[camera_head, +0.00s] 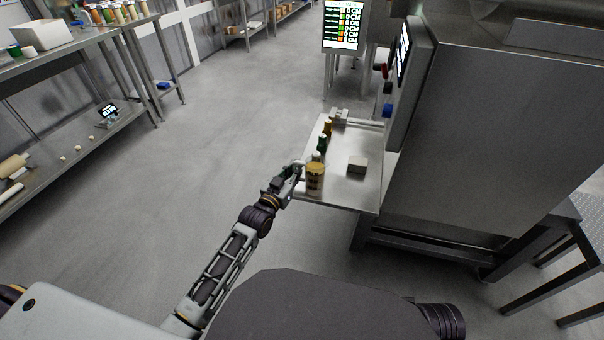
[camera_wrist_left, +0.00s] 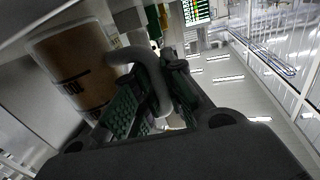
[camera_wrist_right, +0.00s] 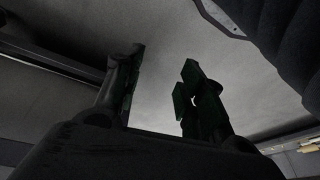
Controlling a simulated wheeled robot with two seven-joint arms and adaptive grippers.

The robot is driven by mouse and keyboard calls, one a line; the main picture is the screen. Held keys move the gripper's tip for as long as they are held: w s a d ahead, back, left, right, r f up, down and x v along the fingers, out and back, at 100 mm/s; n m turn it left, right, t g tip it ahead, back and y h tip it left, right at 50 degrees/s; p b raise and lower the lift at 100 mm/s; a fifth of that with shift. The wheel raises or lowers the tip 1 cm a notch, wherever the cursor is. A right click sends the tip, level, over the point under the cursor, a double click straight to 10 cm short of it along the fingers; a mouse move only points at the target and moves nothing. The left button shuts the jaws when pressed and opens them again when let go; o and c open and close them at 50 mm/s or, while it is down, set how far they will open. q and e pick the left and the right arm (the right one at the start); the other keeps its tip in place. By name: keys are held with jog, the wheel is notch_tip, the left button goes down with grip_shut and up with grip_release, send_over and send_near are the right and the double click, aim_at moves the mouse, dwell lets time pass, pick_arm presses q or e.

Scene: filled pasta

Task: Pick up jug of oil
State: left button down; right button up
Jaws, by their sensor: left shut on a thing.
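The jug of oil (camera_head: 315,179), an upright container with amber-brown contents and a pale handle, is at the near left corner of the steel table. It fills the left of the left wrist view (camera_wrist_left: 78,70), where dark markings show on its side. My left gripper (camera_head: 297,172) comes to it from the left. In the left wrist view its green-padded fingers (camera_wrist_left: 146,104) are shut around the jug's curved handle. Whether the jug's base touches the table is hard to tell. My right gripper (camera_wrist_right: 160,88) shows only in the right wrist view, its fingers apart with nothing between them.
Several bottles, including a green one (camera_head: 321,144) and an amber one (camera_head: 327,128), stand in a row behind the jug. A large steel machine (camera_head: 480,140) stands on the right. The floor on the left is clear.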

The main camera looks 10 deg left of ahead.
pick_arm(q)
jog(key=shift+r, duration=0.2)
jog(key=shift+r, duration=0.55)
jog(key=shift+r+p, duration=1.65)
jog(key=shift+r, duration=2.7)
pick_arm(e)
jog(key=shift+g, duration=0.4)
jog(key=shift+s+d+f, duration=0.1)
jog(key=shift+d+f, duration=0.05)
jog(key=shift+f, duration=0.6)
jog(key=shift+s+d+f, duration=0.1)
jog(key=shift+d+f, duration=0.05)
jog(key=shift+f, duration=0.6)
jog(key=shift+s+d+f, duration=0.1)
jog(key=shift+d+f, duration=0.05)
jog(key=shift+f, duration=0.6)
